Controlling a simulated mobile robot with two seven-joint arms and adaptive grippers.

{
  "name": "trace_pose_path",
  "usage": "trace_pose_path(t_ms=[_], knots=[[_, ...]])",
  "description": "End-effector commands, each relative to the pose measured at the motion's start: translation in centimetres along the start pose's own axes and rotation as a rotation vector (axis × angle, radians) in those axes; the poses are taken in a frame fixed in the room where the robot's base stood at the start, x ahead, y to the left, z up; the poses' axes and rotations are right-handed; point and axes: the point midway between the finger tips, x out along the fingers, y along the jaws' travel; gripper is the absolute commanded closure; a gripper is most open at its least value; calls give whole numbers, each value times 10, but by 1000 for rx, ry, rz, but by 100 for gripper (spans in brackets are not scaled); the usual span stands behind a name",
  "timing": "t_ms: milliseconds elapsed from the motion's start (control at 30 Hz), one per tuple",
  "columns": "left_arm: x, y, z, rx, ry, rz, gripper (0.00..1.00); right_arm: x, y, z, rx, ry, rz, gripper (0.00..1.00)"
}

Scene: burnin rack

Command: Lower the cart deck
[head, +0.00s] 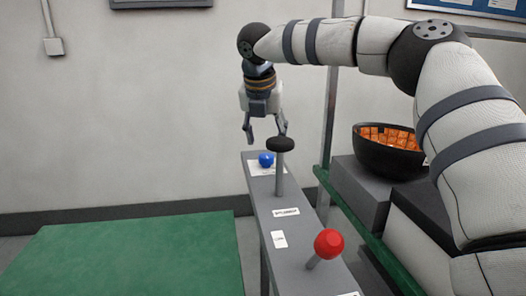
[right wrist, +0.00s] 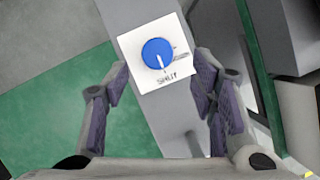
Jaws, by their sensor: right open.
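A grey console (head: 262,205) carries several controls. At its far end is a blue dial (head: 266,159) on a white plate. In the right wrist view the blue dial (right wrist: 158,55) has a white pointer line, and its plate reads "SHUT". Nearer stands a lever with a black knob (head: 280,144), then a lever with a red ball (head: 328,243). My right gripper (head: 265,136) points down, open and empty, above the dial end, with the black knob in front of it in the head view. A flat green surface (head: 130,258), possibly the cart deck, lies left of the console.
A black bowl (head: 372,158) of orange pieces stands on a grey block to the right, behind my right arm. A green rail (head: 345,200) and a grey post (head: 330,115) stand right of the console.

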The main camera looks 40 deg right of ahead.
Motion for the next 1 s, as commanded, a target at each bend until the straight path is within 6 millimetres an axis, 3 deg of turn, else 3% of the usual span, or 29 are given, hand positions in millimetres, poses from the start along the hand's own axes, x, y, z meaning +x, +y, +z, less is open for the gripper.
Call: trace_pose_path(t_ms=[100, 233, 567, 800, 1000], knots=[[0, 0, 0, 0, 0, 0, 100, 28, 0, -1, 0, 3, -3, 48], [-1, 0, -1, 0, 5, 0, 100, 46, 0, 0, 0, 0, 0, 48], [-1, 0, -2, 0, 7, 0, 100, 54, 0, 0, -1, -1, 1, 48], [-1, 0, -2, 0, 7, 0, 100, 54, 0, 0, -1, -1, 0, 96], [-1, 0, -2, 0, 7, 0, 100, 54, 0, 0, -6, 0, 3, 96]])
